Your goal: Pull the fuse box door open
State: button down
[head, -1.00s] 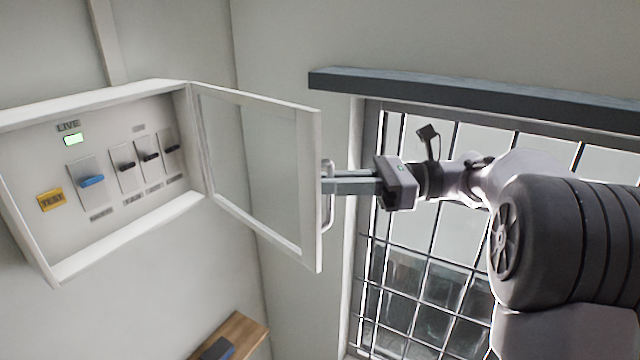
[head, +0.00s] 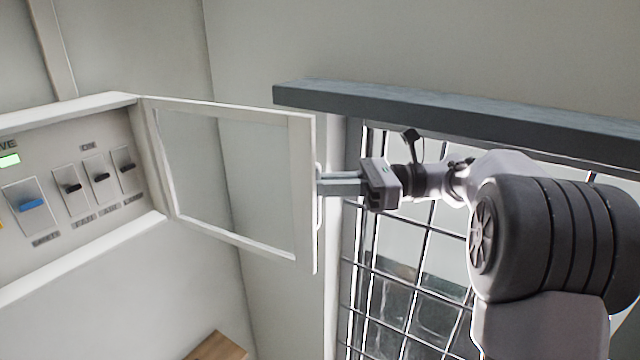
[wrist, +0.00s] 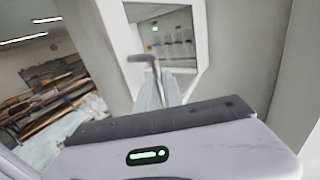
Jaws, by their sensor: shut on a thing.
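The fuse box (head: 70,240) hangs on the wall at the left of the head view, with a blue switch and several black switches inside. Its white framed door (head: 305,190) with a clear pane stands wide open, hinged at the box's right side. My gripper (head: 325,183) is shut on the door handle (head: 319,215) at the door's free edge. In the wrist view the grey bar handle (wrist: 145,60) shows at the fingers, with the box's inside beyond it. The fingertips are partly hidden by the door edge in the head view.
A barred window (head: 420,270) is behind my arm, under a dark grey beam (head: 450,115). A wooden surface (head: 218,347) shows low at the bottom. In the wrist view, shelves with long wooden pieces (wrist: 50,95) stand at the left.

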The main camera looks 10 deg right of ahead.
jog(key=c, duration=1.5)
grip_release()
jog(key=shift+a, duration=0.2)
jog(key=s+d+b, duration=0.1)
jog(key=d+b, duration=0.1)
jog(key=d, duration=0.5)
jog(key=shift+d, duration=0.3)
jog(key=shift+a, duration=0.1)
